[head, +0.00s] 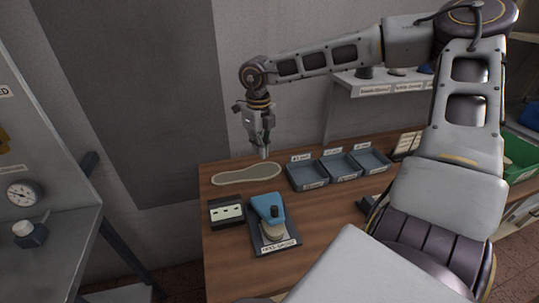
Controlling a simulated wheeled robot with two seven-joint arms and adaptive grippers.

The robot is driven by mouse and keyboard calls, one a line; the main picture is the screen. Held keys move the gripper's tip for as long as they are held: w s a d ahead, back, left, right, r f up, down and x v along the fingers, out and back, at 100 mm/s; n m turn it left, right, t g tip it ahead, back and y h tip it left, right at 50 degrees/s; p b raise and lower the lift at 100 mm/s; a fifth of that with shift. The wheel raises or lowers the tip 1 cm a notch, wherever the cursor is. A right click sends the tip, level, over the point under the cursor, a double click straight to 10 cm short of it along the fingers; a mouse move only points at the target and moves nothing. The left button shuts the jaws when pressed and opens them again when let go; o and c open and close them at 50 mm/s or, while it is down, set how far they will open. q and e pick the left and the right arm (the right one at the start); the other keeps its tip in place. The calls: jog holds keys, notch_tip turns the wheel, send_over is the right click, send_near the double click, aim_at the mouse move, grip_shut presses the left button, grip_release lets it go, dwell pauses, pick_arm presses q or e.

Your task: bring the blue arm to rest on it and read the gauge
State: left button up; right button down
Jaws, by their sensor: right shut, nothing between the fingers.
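The blue arm (268,205) belongs to a small device on a dark base plate (262,245) on the wooden table. A pale round part sits under the front of the arm, and a label lies along the base's front edge. Whether the blue arm touches anything below it cannot be told. My right gripper (264,152) is shut and empty, pointing down at the back of the table, behind and apart from the blue arm. It is near the right end of a flat sole-shaped piece (240,175). My left gripper is not in view.
A dark box with a pale panel (227,212) stands left of the device. Grey trays (307,175) line the back right. A round dial (24,193) is on the grey cabinet at left. My right arm covers the table's right side. The front left tabletop is clear.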

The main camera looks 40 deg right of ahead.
jog(key=shift+w+d+r+p, duration=0.15)
jog(key=shift+r+p, duration=0.15)
jog(key=shift+r, duration=0.45)
jog(key=shift+w+r+p, duration=0.15)
jog(key=shift+r+p, duration=0.1)
jog(key=shift+r, duration=0.45)
